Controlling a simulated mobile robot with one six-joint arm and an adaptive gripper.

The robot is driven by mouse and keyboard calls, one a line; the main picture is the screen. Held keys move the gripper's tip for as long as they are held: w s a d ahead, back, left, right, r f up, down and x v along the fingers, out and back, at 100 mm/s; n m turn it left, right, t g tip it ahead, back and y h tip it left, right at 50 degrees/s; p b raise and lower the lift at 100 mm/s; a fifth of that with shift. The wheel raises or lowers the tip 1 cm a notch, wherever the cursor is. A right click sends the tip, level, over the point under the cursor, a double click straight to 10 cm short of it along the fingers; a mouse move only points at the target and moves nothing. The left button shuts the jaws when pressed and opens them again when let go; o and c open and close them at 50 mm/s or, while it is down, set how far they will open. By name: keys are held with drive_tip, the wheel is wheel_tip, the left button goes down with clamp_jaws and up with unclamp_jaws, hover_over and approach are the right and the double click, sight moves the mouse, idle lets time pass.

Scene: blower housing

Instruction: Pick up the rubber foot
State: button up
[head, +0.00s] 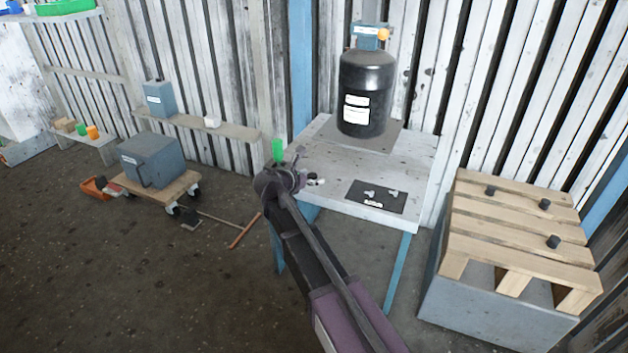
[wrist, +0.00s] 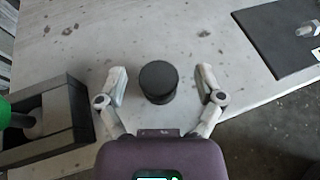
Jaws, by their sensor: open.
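A short black cylinder, which looks like the rubber foot (wrist: 158,82), stands upright on the pale worn tabletop (wrist: 160,30) in the wrist view. My gripper (wrist: 162,73) is open, with one finger to the left of the foot and one to the right. A gap shows on both sides, and I see no contact. In the head view my gripper (head: 316,181) is over the front left of the table (head: 335,150). The foot is not visible there, hidden by my arm. Similar black cylinders (head: 553,241) sit on the wooden pallet at the right.
A dark mat (head: 376,196) with metal fittings lies right of my gripper. A black tank (head: 366,95) stands at the table's back. The table's edge is near on the right.

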sight(312, 175)
drive_tip(key=c, duration=1)
drive_tip(key=shift+c, duration=0.2)
drive_tip(key=shift+r, duration=0.2)
wheel_tip(312, 175, up, 4)
drive_tip(key=p, duration=0.4)
drive_tip(key=shift+f, duration=0.2)
drive_tip(key=s+a+r+p, duration=0.1)
drive_tip(key=s+a, duration=0.8)
drive_tip(key=s, duration=0.4)
drive_tip(key=shift+s, duration=0.15)
